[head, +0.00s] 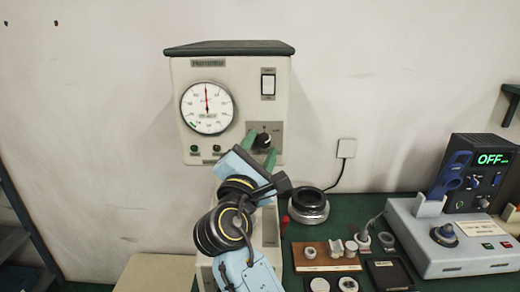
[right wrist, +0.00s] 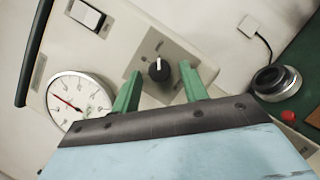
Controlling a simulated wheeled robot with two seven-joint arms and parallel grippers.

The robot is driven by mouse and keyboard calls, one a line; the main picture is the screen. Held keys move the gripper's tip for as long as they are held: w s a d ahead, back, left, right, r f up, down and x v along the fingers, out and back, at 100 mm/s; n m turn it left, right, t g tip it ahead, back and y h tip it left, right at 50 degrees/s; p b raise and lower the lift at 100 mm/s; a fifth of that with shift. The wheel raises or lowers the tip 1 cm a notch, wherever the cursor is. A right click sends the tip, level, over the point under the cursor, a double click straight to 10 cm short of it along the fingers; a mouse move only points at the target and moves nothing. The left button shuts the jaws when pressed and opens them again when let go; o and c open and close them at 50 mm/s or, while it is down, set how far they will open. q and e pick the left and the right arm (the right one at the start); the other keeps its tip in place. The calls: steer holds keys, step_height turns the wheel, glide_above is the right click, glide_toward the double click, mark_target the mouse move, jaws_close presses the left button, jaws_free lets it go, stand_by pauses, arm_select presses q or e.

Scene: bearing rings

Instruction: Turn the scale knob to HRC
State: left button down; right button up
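The scale knob (head: 262,141) is a black knob with a white pointer line on a grey plate at the lower right of the tester's front (head: 182,72). In the right wrist view the knob (right wrist: 159,70) shows between and beyond two green fingertips. My right gripper (head: 260,150) is open in front of the knob, with a finger on either side (right wrist: 160,88). I see no contact with the knob. The plate's lettering is too small to read. My left gripper is not in view.
The tester has a round dial (head: 207,108) and a white rocker switch (head: 268,84). On the green bench to the right are a black ring (head: 309,204), a wooden block (head: 322,262) with small parts, and a grey unit (head: 440,250) with a box reading OFF (head: 480,170).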

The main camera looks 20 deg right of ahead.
steer(key=b+v, duration=0.1)
steer(key=v, duration=1.2)
steer(key=shift+s+b, duration=0.15)
steer(key=shift+b, duration=0.25)
steer(key=shift+f, duration=0.15)
